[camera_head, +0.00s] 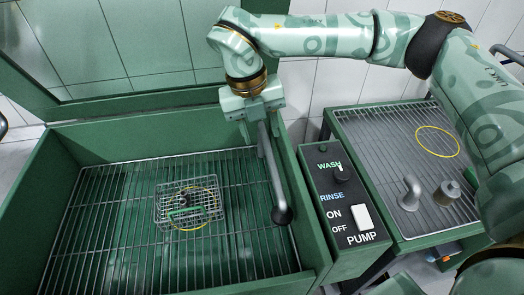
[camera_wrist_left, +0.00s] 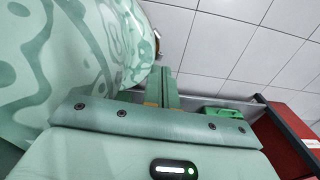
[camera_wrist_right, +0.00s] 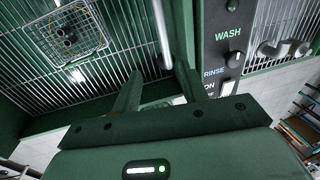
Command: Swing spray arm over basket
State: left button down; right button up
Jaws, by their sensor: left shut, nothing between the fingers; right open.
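The spray arm (camera_head: 275,175) is a grey metal bar with a dark round knob at its lower end. It lies over the right side of the washer tank, to the right of the wire basket (camera_head: 168,213). The basket sits on the tank's grate and holds small parts. My right gripper (camera_head: 258,122) is open at the bar's upper end. In the right wrist view, the bar (camera_wrist_right: 160,30) shows between the two spread fingers (camera_wrist_right: 158,82); contact cannot be told. My left gripper (camera_wrist_left: 160,88) is shut and empty in the left wrist view, away from the tank.
The green tank (camera_head: 100,133) has a raised lid (camera_head: 130,45) behind it. A control box (camera_head: 343,220) with a wash/rinse knob and pump switch stands to its right. Further right, a rack table (camera_head: 380,135) bears a yellow ring (camera_head: 437,141) and metal fittings (camera_head: 447,194).

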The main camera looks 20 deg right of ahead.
jog(key=b, duration=0.1)
send_near(275, 174)
jog(key=f+b, duration=0.1)
jog(key=f, duration=0.2)
jog(key=f+b, duration=0.1)
jog(key=f, duration=0.2)
jog(key=d+f+b, duration=0.1)
jog(key=f, duration=0.2)
jog(key=shift+s+d, duration=0.15)
jog(key=shift+s, duration=0.25)
pick_arm(q)
jog(key=f, duration=0.1)
jog(key=s+f, duration=0.2)
jog(key=shift+f, duration=0.35)
pick_arm(e)
grip_shut()
